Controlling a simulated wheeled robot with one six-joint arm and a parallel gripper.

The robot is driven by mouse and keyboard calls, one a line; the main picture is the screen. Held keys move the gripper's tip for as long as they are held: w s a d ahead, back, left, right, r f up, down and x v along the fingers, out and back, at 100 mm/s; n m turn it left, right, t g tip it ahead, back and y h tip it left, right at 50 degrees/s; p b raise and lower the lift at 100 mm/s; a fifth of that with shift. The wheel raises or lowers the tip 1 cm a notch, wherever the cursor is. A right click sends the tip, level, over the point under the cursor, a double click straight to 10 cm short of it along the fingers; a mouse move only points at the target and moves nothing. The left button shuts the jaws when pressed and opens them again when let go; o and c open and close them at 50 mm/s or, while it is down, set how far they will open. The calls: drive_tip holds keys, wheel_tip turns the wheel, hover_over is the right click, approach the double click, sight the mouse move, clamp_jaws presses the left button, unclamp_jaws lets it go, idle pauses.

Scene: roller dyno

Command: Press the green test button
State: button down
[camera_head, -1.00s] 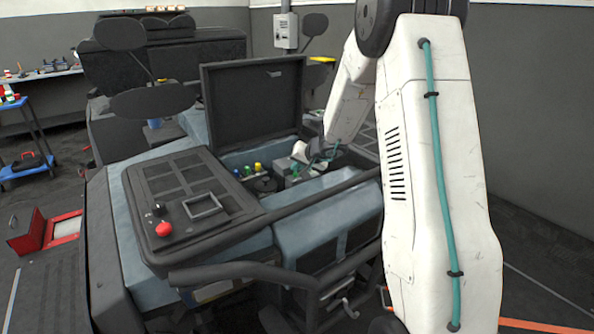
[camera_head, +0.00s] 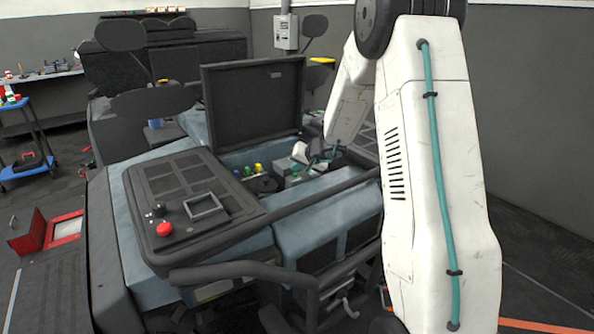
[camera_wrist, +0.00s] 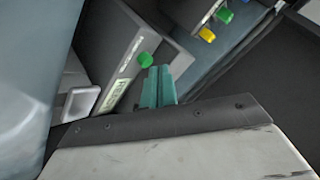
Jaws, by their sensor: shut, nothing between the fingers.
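A round green button (camera_wrist: 145,59) sticks out of a grey panel in the wrist view, beside a pale label strip with green lettering. My gripper (camera_wrist: 158,70) has teal fingers, held together and empty. Their tips are right beside the button, just below it in the picture; I cannot tell whether they touch it. In the head view my gripper (camera_head: 322,160) is low inside the open bay, partly hidden by my arm. The button is too small to make out surely there.
Green, blue and yellow caps (camera_wrist: 207,34) sit on a nearby block in the wrist view. In the head view an open dark lid (camera_head: 254,103) stands behind the bay. A dark bar (camera_head: 318,200) crosses its front. A red knob (camera_head: 164,229) is on the left panel.

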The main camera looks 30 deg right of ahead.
drive_tip(key=shift+s+f, duration=0.25)
drive_tip(key=shift+f, duration=0.25)
idle(0.3)
drive_tip(key=shift+r, duration=0.2)
drive_tip(key=shift+w+r, duration=0.2)
drive_tip(key=shift+r, duration=2.25)
